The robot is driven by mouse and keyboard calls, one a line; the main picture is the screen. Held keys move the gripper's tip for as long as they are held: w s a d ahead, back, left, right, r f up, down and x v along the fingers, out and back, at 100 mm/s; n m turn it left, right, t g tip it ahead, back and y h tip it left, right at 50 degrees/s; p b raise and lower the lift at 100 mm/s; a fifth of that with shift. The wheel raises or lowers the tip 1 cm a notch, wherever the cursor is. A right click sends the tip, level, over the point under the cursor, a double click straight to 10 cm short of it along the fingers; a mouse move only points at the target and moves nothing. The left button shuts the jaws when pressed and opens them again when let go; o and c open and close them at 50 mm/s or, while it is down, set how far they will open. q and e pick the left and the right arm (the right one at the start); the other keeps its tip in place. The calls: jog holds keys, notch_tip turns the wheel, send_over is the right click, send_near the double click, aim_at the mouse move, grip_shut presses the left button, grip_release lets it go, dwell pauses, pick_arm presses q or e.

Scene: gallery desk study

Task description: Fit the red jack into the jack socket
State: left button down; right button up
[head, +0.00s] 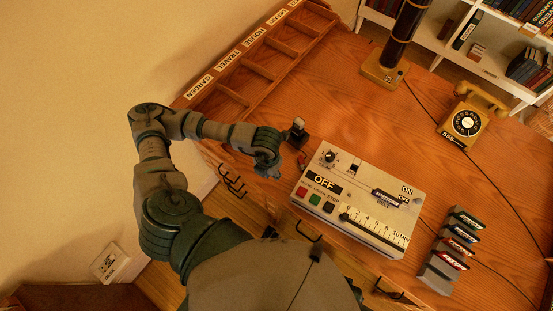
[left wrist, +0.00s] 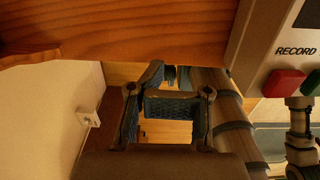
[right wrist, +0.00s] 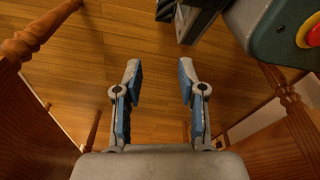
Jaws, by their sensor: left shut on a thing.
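A small red piece (head: 302,158), possibly the red jack, lies on the desk between a dark little stand with a pale top (head: 295,132) and the beige recorder (head: 335,225). I cannot pick out the jack socket for certain. My left gripper (head: 270,168) is at the desk's front edge, left of the recorder and apart from the red piece. In the left wrist view its fingers (left wrist: 170,95) are bent inward, one pad lying crosswise. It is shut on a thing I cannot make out. My right gripper (right wrist: 153,85) is open and empty above the wooden floor.
A wooden sorting rack (head: 270,50) runs along the desk's left side. A yellow telephone (head: 465,120), a lamp base (head: 384,72) and a rack of cartridges (head: 450,245) stand to the right. Bare desk lies behind the recorder.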

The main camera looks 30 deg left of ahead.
pick_arm(q)
jog(key=s+d+r+p, duration=0.1)
jog(key=s+d+p, duration=0.2)
jog(key=s+p, duration=0.3)
jog(key=shift+s, duration=1.4)
pick_arm(e)
jog(key=s+d+f, duration=0.1)
jog(key=s+f, duration=0.1)
jog(key=s, duration=0.5)
jog(key=s+d+f, duration=0.2)
jog(key=s, duration=0.5)
jog(key=shift+d+f+g, duration=0.2)
jog(key=shift+f+g, duration=0.15)
jog(key=shift+g, duration=0.05)
pick_arm(q)
jog(key=c, duration=1.3)
grip_release()
jog(key=shift+a, duration=0.1)
jog(key=o, duration=0.8)
jog(key=shift+a, duration=0.2)
jog(key=shift+o, duration=0.6)
jog(key=shift+a, duration=0.2)
pick_arm(e)
jog(key=shift+a+r, duration=0.1)
jog(key=shift+a, duration=0.3)
pick_arm(q)
jog(key=shift+d, duration=0.3)
pick_arm(e)
jog(key=shift+d, duration=0.35)
